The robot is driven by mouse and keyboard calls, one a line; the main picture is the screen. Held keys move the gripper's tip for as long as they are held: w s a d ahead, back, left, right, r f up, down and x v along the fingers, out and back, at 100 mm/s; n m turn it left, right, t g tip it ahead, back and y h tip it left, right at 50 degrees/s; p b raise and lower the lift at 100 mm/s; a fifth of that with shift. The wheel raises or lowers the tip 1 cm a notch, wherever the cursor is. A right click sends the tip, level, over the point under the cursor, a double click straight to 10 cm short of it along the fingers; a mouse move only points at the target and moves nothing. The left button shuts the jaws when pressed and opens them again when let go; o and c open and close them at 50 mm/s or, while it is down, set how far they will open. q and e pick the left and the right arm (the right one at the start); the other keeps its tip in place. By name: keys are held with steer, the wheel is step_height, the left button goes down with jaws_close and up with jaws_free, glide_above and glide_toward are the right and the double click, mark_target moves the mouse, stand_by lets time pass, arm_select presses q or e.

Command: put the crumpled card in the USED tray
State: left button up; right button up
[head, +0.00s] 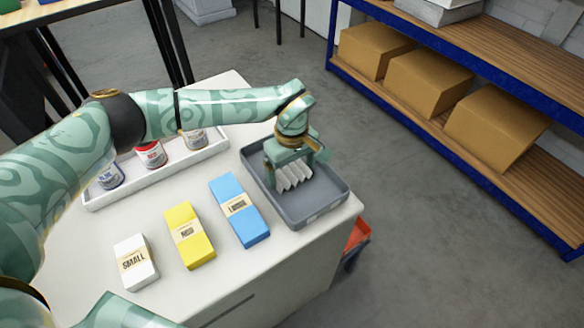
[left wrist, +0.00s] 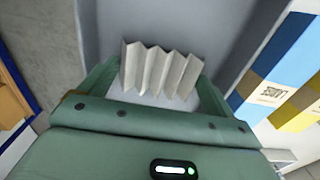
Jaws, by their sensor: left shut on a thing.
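The crumpled card (head: 293,176) is a pale, zigzag-folded piece. My left gripper (head: 292,168) is shut on it and holds it over the grey tray (head: 321,212) at the right end of the white worktop. In the left wrist view the card (left wrist: 160,72) stands between the two green fingers, with the grey tray surface (left wrist: 200,20) behind it. I cannot tell whether the card touches the tray floor. No label on the tray is readable. My right gripper is not in view.
White (head: 136,262), yellow (head: 189,236) and blue (head: 239,210) banded blocks lie left of the tray. A white tray (head: 100,200) with several small cans stands behind them. A shelf with cardboard boxes (head: 430,82) stands across the floor at the right.

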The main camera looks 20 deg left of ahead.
mark_target(291, 171)
arm_select(q)
steer(key=shift+r, duration=0.1)
steer(key=o, duration=0.8)
steer(key=shift+c, duration=0.2)
step_height(291, 171, up, 12)
steer(key=p, duration=0.3)
